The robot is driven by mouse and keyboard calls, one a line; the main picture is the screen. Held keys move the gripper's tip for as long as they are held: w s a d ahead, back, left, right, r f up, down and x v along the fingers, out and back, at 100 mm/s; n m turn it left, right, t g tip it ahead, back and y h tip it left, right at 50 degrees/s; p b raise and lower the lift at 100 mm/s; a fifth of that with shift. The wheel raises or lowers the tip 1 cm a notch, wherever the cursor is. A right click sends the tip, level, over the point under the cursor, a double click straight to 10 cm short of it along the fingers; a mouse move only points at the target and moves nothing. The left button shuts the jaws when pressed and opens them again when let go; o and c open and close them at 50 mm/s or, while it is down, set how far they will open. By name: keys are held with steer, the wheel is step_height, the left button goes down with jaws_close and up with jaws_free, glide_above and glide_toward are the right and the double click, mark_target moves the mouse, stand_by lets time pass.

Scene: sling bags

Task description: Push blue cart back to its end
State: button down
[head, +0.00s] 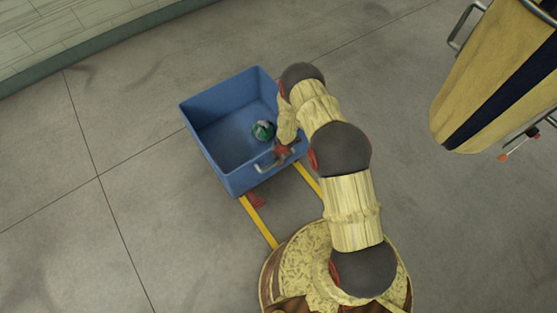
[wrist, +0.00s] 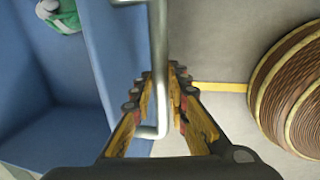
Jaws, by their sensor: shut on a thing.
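The blue cart (head: 215,150) is an open box on the floor, left of my arm in the head view. Its blue wall also shows in the wrist view (wrist: 85,60). A metal bar handle (head: 266,162) is on its near side. My gripper (head: 282,150) is at this near side. In the wrist view my gripper (wrist: 172,80) is shut on the handle (wrist: 160,60), with a finger on either side of the bar. A green and white object (head: 263,130) lies inside the cart, and part of it shows in the wrist view (wrist: 62,14).
Yellow strips (head: 259,222) run along the floor from the cart toward my base. A tan and navy sling bag (head: 490,80) with metal handles is at the upper right. A pale wall (head: 60,35) stands at the upper left. The floor left of the cart is clear.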

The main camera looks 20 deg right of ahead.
steer(key=shift+w, duration=0.2)
steer(key=c, duration=1.7)
jaws_free()
steer(key=shift+c, duration=0.2)
step_height(320, 180, up, 12)
steer(key=s, duration=0.2)
steer(key=shift+s+d+f, duration=0.15)
steer(key=shift+d, duration=0.15)
